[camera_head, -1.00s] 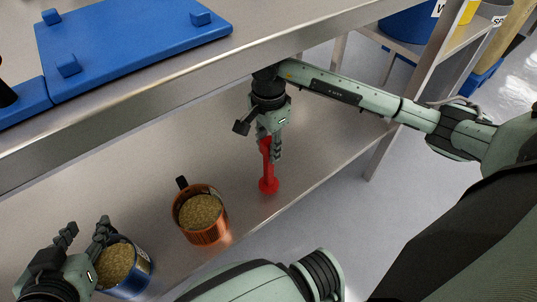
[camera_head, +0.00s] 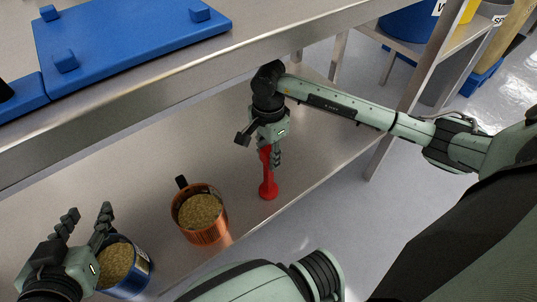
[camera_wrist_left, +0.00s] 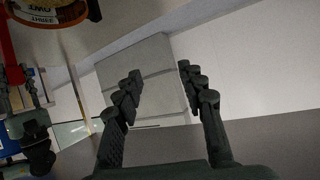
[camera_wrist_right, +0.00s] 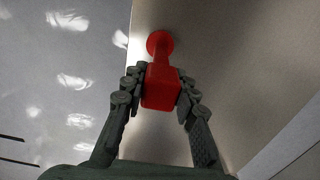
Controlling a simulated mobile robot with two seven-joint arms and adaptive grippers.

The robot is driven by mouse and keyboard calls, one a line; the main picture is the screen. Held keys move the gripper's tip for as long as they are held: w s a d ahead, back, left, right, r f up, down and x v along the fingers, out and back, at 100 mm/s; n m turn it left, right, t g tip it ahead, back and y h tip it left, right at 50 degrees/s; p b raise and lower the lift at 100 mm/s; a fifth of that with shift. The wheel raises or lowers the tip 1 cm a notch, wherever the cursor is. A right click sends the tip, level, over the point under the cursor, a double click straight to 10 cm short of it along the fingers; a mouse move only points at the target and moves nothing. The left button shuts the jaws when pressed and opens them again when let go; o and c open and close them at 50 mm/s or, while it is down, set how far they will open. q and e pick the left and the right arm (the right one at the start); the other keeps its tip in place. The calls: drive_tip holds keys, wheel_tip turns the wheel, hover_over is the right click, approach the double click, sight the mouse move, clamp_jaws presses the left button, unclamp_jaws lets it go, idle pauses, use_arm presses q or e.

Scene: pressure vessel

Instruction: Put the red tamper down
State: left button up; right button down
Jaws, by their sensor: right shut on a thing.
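The red tamper (camera_head: 268,188) stands upright, its round foot low at the steel lower shelf, right of the copper pot. I cannot tell whether the foot touches the shelf. My right gripper (camera_head: 272,155) is shut on its upper handle. In the right wrist view the red tamper (camera_wrist_right: 160,88) sits between both fingers, its round foot beyond. My left gripper (camera_head: 88,228) is open and empty, above and beside the blue can at the lower left. Its spread fingers (camera_wrist_left: 158,92) show nothing between them in the left wrist view.
A copper pot (camera_head: 206,236) filled with grains stands left of the tamper. A blue can (camera_head: 138,279) of grains stands further left. The shelf around the tamper's foot is clear.

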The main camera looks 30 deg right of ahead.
drive_tip(key=c, duration=1.2)
unclamp_jaws()
use_arm(q)
drive_tip(key=shift+r, duration=0.15)
use_arm(e)
drive_tip(key=shift+r, duration=0.1)
drive_tip(key=shift+r, duration=0.15)
wheel_tip(320, 180, up, 6)
drive_tip(key=shift+p, duration=0.4)
drive_tip(key=shift+r, duration=0.65)
use_arm(q)
drive_tip(key=s+a+f+g, duration=0.1)
drive_tip(key=s+a+f+g+y, duration=0.1)
drive_tip(key=a+f, duration=0.1)
drive_tip(key=shift+f, duration=0.2)
drive_tip(key=shift+s, duration=0.1)
